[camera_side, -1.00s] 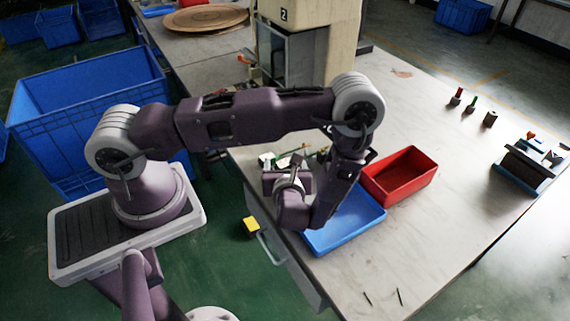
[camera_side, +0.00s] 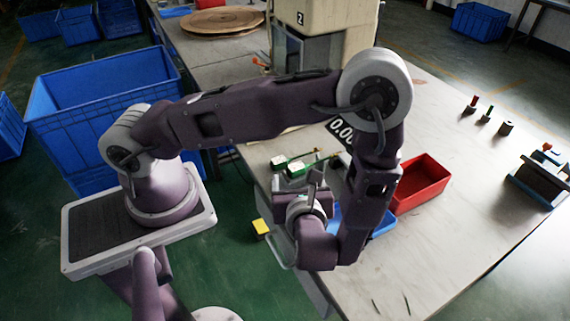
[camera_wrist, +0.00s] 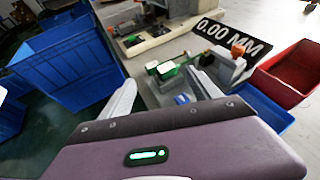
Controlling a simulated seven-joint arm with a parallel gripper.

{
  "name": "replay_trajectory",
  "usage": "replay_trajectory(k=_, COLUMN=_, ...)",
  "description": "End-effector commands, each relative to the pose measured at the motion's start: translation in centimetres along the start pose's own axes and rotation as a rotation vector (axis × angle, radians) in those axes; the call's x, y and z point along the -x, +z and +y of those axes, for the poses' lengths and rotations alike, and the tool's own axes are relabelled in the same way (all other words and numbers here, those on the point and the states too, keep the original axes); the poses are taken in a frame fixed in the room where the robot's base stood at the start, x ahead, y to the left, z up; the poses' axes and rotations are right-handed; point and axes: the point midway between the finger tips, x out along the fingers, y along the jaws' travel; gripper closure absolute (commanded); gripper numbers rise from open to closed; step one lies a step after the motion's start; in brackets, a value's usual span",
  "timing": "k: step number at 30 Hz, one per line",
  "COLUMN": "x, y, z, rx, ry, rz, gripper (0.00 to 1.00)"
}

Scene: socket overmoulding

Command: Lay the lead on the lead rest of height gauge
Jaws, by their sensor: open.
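The height gauge (camera_wrist: 224,68) is a grey block with an orange knob and a tilted black "0.00 MM" display (camera_wrist: 225,36). The display also shows in the side view (camera_side: 341,131), partly behind my arm. A green and white part (camera_wrist: 167,70) lies left of the gauge. In the side view, two such parts (camera_side: 296,169) have thin strands running right; I cannot tell which is the lead. My gripper (camera_wrist: 164,94) is open, fingers apart, with nothing seen between them. The gauge's lead rest is not clearly distinguishable.
A red tray (camera_side: 421,184) and a blue tray (camera_side: 383,224) lie right of the gripper; my arm hides much of the blue one. A large blue bin (camera_wrist: 65,62) stands left of the table. Small pegs and a dark fixture (camera_side: 540,180) stand far right.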

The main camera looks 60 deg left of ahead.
Motion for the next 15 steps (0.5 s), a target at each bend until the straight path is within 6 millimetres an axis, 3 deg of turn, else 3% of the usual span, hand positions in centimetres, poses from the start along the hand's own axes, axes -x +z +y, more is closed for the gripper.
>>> replay_trajectory(k=2, x=0.7, y=3.8, z=0.6, rx=0.154, ry=0.101, rz=0.03, gripper=0.28)
replay_trajectory(k=6, x=2.6, y=10.3, z=4.0, rx=0.525, ry=0.353, rz=0.142, gripper=0.28)
replay_trajectory(k=12, x=7.8, y=15.5, z=8.9, rx=1.169, ry=0.663, rz=0.434, gripper=0.28)
replay_trajectory(k=15, x=10.9, y=17.0, z=9.6, rx=1.497, ry=0.744, rz=0.624, gripper=0.28)
